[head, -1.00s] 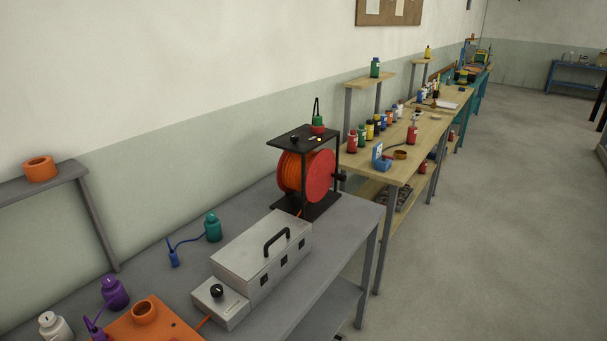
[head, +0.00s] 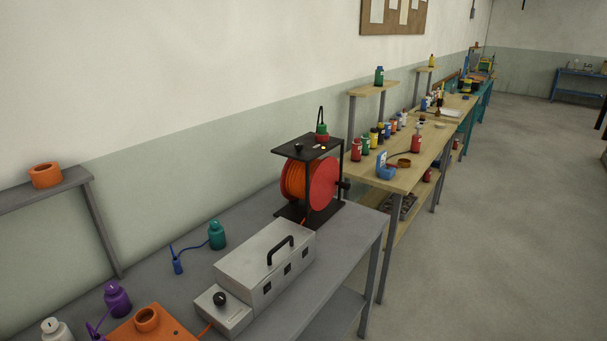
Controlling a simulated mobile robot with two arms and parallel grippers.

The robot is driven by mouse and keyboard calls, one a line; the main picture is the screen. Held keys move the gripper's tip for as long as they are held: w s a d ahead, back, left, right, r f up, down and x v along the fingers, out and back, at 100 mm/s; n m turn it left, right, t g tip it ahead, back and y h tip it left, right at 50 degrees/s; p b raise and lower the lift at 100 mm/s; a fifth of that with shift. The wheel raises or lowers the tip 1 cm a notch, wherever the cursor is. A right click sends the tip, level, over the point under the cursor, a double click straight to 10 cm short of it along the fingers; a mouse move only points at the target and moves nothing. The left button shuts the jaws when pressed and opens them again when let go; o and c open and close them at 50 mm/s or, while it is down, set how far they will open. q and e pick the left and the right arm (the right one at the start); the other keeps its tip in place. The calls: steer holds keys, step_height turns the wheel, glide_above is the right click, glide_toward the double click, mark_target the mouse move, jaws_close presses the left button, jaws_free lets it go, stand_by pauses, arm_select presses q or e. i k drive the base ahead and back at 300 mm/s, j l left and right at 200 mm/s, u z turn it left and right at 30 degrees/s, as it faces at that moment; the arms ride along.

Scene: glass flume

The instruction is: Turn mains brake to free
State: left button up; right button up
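A cable reel with a red disc (head: 325,184) and orange cable (head: 292,178) stands in a black frame (head: 309,148) at the back of the grey bench. A black knob (head: 299,147) and a small orange spot sit on the frame's top plate. A black knob sticks out at the reel's right side (head: 346,184). A grey metal box (head: 265,262) with a black handle stands in front, joined to a smaller box with a black dial (head: 219,299). I cannot tell which control is the mains brake, and no setting is readable. Neither gripper is in view.
The grey bench (head: 345,250) also holds an orange block (head: 160,328), a purple bottle (head: 117,299) and a green bottle (head: 217,235). A wooden bench (head: 405,178) with several bottles stands beyond. The floor (head: 480,240) at right is clear.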

mark_target(298, 146)
steer(key=i+l+u, duration=0.1)
steer(key=u, duration=0.4)
steer(key=i+l+u, duration=0.1)
steer(key=u, duration=0.35)
steer(key=i+l+u, duration=0.2)
steer(key=l+u, duration=0.2)
steer(key=l, duration=0.85)
steer(key=l+u, duration=0.45)
steer(key=l, duration=0.75)
